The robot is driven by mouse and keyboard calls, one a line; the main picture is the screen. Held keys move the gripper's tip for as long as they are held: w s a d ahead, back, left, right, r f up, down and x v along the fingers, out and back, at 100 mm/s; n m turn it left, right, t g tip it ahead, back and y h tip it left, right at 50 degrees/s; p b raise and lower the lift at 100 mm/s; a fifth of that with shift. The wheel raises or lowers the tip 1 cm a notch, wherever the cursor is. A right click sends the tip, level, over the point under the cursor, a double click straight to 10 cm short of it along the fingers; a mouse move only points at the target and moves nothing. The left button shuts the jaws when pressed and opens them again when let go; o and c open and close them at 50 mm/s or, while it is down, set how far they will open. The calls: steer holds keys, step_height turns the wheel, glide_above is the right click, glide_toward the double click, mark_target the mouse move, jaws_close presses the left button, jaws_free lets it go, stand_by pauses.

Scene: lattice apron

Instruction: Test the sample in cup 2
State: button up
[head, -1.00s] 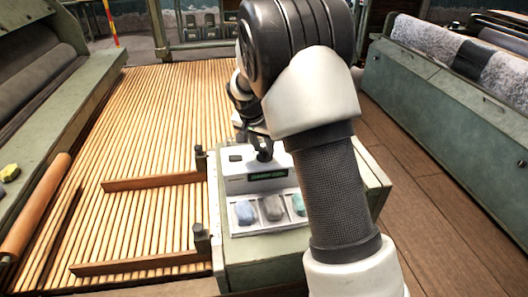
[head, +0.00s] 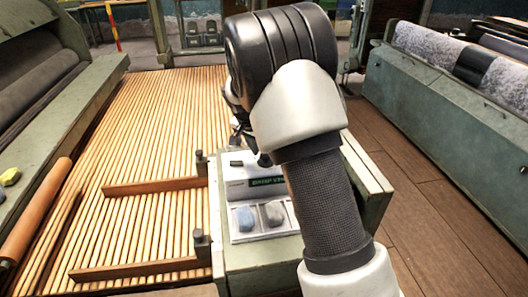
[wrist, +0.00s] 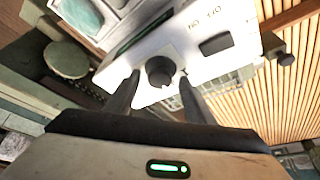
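A white tester (head: 238,176) with a small green-lit display (head: 267,182) stands on a green cabinet. Its black knob (wrist: 160,71) shows in the wrist view. My gripper (wrist: 159,77) is open, with one finger on each side of the knob and narrow gaps visible; contact cannot be told. Nothing else is between the fingers. In front of the tester, a white sample tray (head: 236,236) holds a blue lump (head: 245,219) and a grey lump (head: 274,213). My arm hides the tray's right part. No cup numbers are readable. The display text is too small to read surely.
A slatted wooden bed (head: 150,130) with two wooden rails lies left of the green cabinet (head: 262,262). A green machine with a fleecy roll (head: 440,50) stands at right, beyond open plank floor (head: 420,200). A dark slot (wrist: 215,43) sits beside the knob.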

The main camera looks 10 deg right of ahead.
steer(key=shift+r, duration=0.1)
steer(key=p+v, duration=0.3)
steer(key=v, duration=1.4)
steer(key=shift+p, duration=0.4)
steer(key=shift+r, duration=0.1)
steer(key=s+d+r+n+t+y, duration=0.15)
steer(key=s+r, duration=0.25)
steer(key=s, duration=0.4)
steer(key=s+d+r+n+g+y, duration=0.1)
steer(key=s+d+r+n, duration=0.25)
steer(key=s, duration=0.35)
steer(key=s+f+n+t, duration=0.2)
steer(key=s+n, duration=0.2)
steer(key=s, duration=1.2)
step_height(320, 180, up, 21)
steer(key=p, duration=2.1)
steer(key=shift+w+d+r+y, duration=0.15)
steer(key=shift+w+d+y, duration=0.05)
steer(key=shift+y, duration=0.15)
